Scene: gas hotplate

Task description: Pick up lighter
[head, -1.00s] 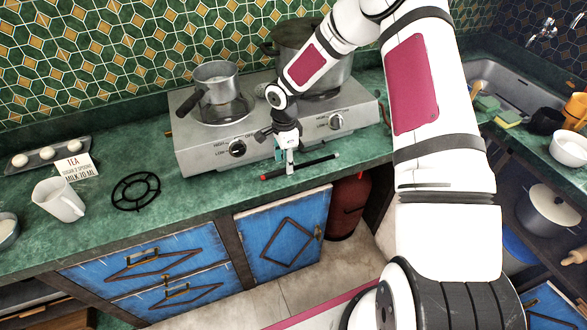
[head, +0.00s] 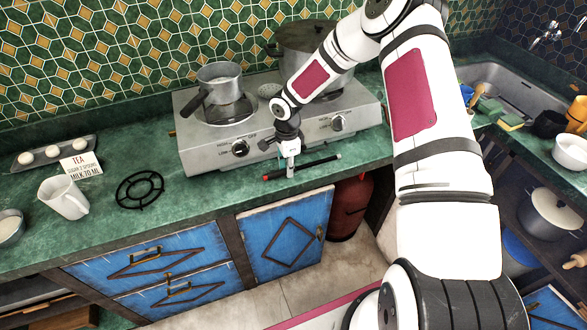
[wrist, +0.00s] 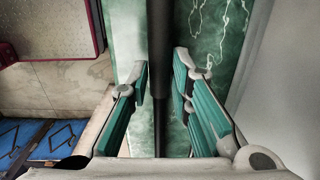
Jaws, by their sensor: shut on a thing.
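The lighter (head: 318,163) is a thin black stick with a red tip at its left end. It lies along the front edge of the green counter, in front of the hotplate. My gripper (head: 290,170) points down over its middle and is shut on it. In the wrist view, the lighter (wrist: 160,70) runs lengthwise between the green-padded fingers of my gripper (wrist: 160,100). The fingers hide a short part of the lighter in the head view. It looks to be still at counter level.
The steel gas hotplate (head: 205,157) stands just behind, with a saucepan (head: 221,84) and a large pot (head: 300,45) on it. A red cylinder (head: 349,207) stands below the counter.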

